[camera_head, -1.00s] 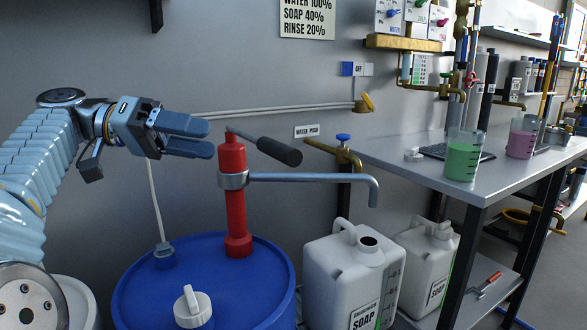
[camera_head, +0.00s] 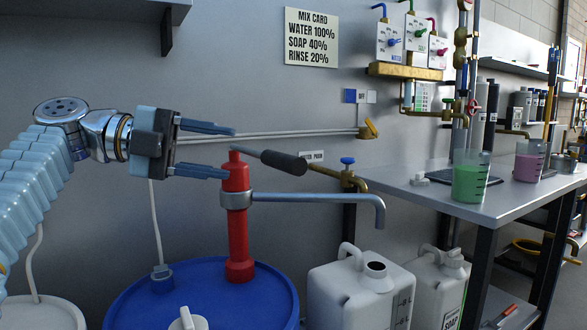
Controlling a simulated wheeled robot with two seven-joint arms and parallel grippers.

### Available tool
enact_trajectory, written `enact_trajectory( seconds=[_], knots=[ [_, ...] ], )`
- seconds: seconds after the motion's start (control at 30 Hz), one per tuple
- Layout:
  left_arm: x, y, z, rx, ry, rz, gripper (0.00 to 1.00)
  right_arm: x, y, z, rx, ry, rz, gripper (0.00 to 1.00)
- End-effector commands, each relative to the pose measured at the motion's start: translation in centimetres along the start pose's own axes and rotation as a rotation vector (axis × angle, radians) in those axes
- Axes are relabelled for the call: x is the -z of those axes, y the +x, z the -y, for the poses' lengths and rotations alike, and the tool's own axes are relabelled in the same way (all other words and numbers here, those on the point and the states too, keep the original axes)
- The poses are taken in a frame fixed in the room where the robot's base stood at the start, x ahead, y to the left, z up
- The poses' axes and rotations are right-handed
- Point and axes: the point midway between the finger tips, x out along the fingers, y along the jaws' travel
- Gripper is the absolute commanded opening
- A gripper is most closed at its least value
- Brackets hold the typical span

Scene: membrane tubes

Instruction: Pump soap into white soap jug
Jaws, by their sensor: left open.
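A red hand pump (camera_head: 237,232) stands upright on the blue drum (camera_head: 200,292). Its dark lever handle (camera_head: 284,161) points right, and its grey spout (camera_head: 320,197) reaches right and bends down at its end. The white soap jug (camera_head: 350,292) stands right of the drum with its dark mouth (camera_head: 376,268) uncapped. The spout's tip is above the jug, close to over the mouth. My left gripper (camera_head: 232,152) is open and empty, its fingers pointing right at the pump's top, left of the handle. I cannot tell whether it touches the pump. My right gripper is out of view.
A second white jug (camera_head: 438,292) stands behind, under the metal bench (camera_head: 440,206). Beakers of green (camera_head: 469,183) and pink liquid stand on the bench. A brass tap with a blue knob (camera_head: 347,161) juts from the wall. A white cap (camera_head: 187,320) is on the drum.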

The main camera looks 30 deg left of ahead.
Motion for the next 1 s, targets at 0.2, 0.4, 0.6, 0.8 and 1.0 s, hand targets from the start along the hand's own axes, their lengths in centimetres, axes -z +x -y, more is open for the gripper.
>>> enact_trajectory(
  seconds=[0.2, 0.4, 0.6, 0.8, 1.0],
  knots=[
    [0.0, 5.1, -0.2, -0.003, -0.003, -0.004, 0.53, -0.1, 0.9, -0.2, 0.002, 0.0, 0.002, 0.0],
    [0.0, 9.2, -0.2, -0.002, -0.004, -0.002, 0.53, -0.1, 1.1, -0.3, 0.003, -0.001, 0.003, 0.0],
    [0.0, 11.4, -0.1, -0.001, -0.004, -0.002, 0.53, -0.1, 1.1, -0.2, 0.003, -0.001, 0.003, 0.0],
    [0.0, 11.9, -0.1, -0.001, -0.004, -0.001, 0.53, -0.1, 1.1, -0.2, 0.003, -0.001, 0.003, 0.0],
    [0.0, 11.8, -0.1, -0.001, -0.004, -0.001, 0.44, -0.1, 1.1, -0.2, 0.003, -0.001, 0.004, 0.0]
  ],
)
